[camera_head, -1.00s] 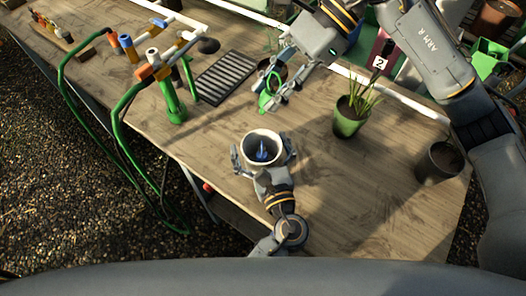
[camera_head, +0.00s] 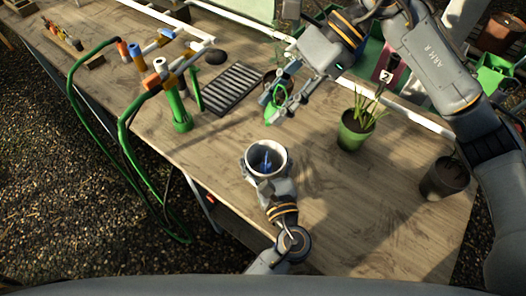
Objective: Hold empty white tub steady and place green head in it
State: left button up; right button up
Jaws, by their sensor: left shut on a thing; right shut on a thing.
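The white tub (camera_head: 252,166) stands upright on the wooden bench, near the middle of the view. My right gripper (camera_head: 278,106) is above and beyond the tub, shut on the green head (camera_head: 271,109). The head hangs between the fingers, apart from the tub and partly hidden by them.
A potted plant in a green pot (camera_head: 354,136) and a dark pot (camera_head: 440,180) stand to the right. A black slotted tray (camera_head: 232,88) and hose fittings with a green stand (camera_head: 181,118) are at the left. The bench (camera_head: 340,215) is clear right of the tub.

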notch_tip(320, 180, down, 11)
jog(key=o, duration=0.9)
jog(key=shift+r, duration=0.1)
dwell(0.6)
jog(key=v, duration=1.2)
pick_arm(q)
jog(key=o, duration=1.3)
